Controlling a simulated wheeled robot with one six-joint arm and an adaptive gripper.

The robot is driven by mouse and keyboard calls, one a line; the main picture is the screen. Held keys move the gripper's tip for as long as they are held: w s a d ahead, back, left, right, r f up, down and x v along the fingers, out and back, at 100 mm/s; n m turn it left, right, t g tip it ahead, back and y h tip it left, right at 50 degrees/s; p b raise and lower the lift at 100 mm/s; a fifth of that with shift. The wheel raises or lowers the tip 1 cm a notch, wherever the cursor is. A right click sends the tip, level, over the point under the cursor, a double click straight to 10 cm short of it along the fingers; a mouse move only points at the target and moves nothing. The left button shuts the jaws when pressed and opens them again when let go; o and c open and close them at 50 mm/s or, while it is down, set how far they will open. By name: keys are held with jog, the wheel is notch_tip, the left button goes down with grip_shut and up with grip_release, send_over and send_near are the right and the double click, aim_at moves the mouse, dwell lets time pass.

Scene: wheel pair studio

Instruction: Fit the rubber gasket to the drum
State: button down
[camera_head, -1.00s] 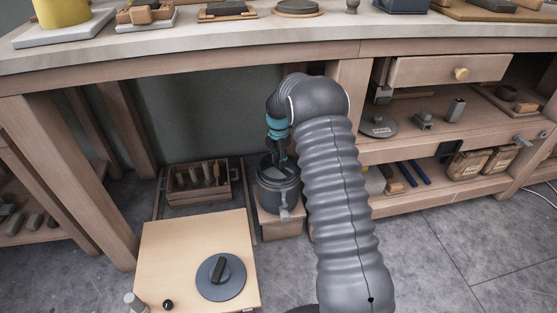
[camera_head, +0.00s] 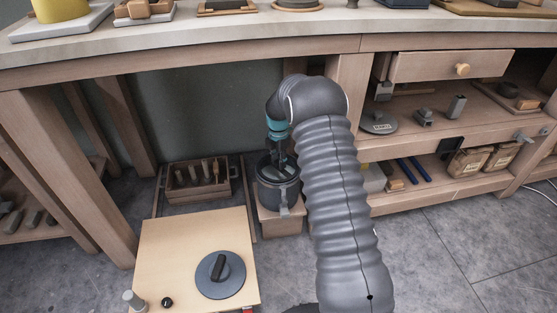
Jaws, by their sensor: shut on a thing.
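The drum (camera_head: 277,196) is a dark grey pot with a clasp on its front, upright on a low wooden stand under the bench. My gripper (camera_head: 279,163) points down at the drum's mouth, its fingertips at or just inside the rim. It is shut on a thin dark piece, seemingly the rubber gasket, which is hard to tell from the dark rim and fingers. I cannot tell whether the gasket touches the drum all round. A round grey lid (camera_head: 232,283) with a dark handle lies on a pale wooden board at the lower left.
A wooden crate (camera_head: 197,196) of grey pegs stands left of the drum. The pale board (camera_head: 165,245) also bears small knobs. The bench top (camera_head: 320,30) overhangs from above. Open floor (camera_head: 440,245) lies at lower right.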

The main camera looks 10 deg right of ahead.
jog(key=shift+f, duration=0.2)
jog(key=c, duration=0.7)
grip_release()
jog(key=shift+r, duration=3.8)
